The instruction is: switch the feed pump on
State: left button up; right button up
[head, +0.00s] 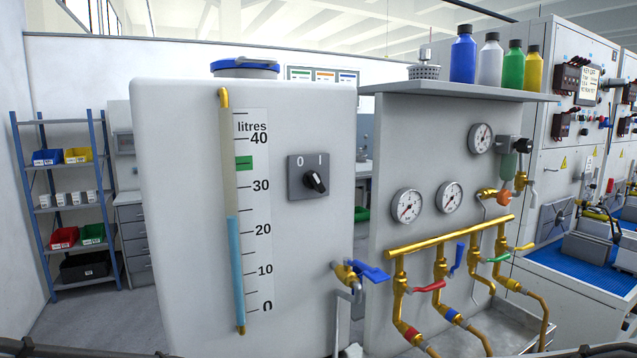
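A rotary switch (308,177) sits on a dark grey plate on the front of the white tank (185,200), marked 0 at upper left and I at upper right. Its black knob (317,182) is tilted, its pale mark toward the upper left, on the 0 side. Left of it is a sight tube (235,270) with blue liquid to a little above 20 on the litres scale (257,210). A green band (244,163) marks the scale at about 35. Neither of my grippers is in view.
A blue-handled tap (370,272) sticks out low at the tank's right. Right of it stand a grey panel with gauges (407,205), a brass manifold (450,235) with coloured valve levers, and a shelf of bottles (463,55). The space before the switch is clear.

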aim_at(312, 180)
jog(key=u, duration=1.55)
jog(key=k, duration=0.9)
jog(key=z, duration=0.75)
jog(key=i, duration=0.5)
